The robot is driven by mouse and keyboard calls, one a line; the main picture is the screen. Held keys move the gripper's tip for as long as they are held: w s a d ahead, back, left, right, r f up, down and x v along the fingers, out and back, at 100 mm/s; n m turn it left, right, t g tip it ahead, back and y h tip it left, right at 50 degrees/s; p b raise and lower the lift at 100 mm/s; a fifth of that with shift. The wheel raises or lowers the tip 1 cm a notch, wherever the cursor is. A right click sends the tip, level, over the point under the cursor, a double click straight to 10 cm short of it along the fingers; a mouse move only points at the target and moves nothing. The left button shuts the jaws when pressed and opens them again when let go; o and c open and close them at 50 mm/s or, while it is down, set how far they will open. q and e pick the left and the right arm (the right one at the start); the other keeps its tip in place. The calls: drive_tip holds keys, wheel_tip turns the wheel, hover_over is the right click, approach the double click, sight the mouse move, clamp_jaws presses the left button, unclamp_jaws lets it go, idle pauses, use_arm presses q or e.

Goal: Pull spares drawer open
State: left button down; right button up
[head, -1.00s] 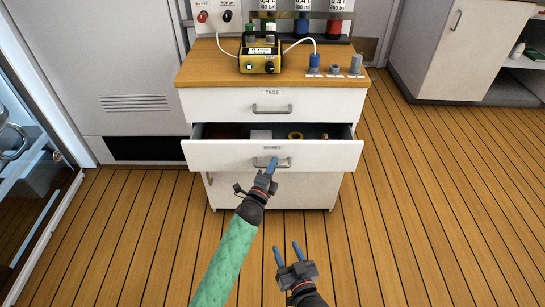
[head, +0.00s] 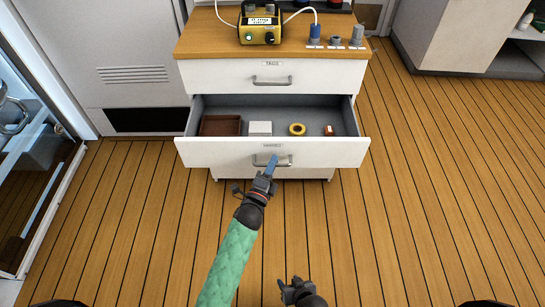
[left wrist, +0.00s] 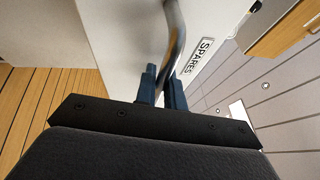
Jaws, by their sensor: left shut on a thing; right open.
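The spares drawer (head: 220,153) is the white middle drawer of the cabinet. It stands well open, with its inside in view. My left gripper (head: 271,163), on the green-sleeved arm, is shut on its metal bar handle (head: 285,161). In the left wrist view the blue fingers (left wrist: 161,88) are on either side of the handle (left wrist: 175,35), beside the SPARES label (left wrist: 198,61). My right gripper (head: 290,285) is low in the head view, open and empty, away from the cabinet. Its fingertips are hard to make out.
The drawer holds a brown tray (head: 221,125), a white box (head: 260,128), a yellow ring (head: 297,129) and a small red-brown item (head: 329,130). The TAGS drawer (head: 220,76) above is shut. A yellow device (head: 259,31) stands on the wooden top. The floor (head: 420,200) on the right is clear.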

use_arm(q)
drive_tip(key=shift+s, duration=0.4)
drive_tip(key=c, duration=1.5)
unclamp_jaws()
drive_tip(key=shift+v, duration=3.9)
drive_tip(key=shift+f, duration=0.1)
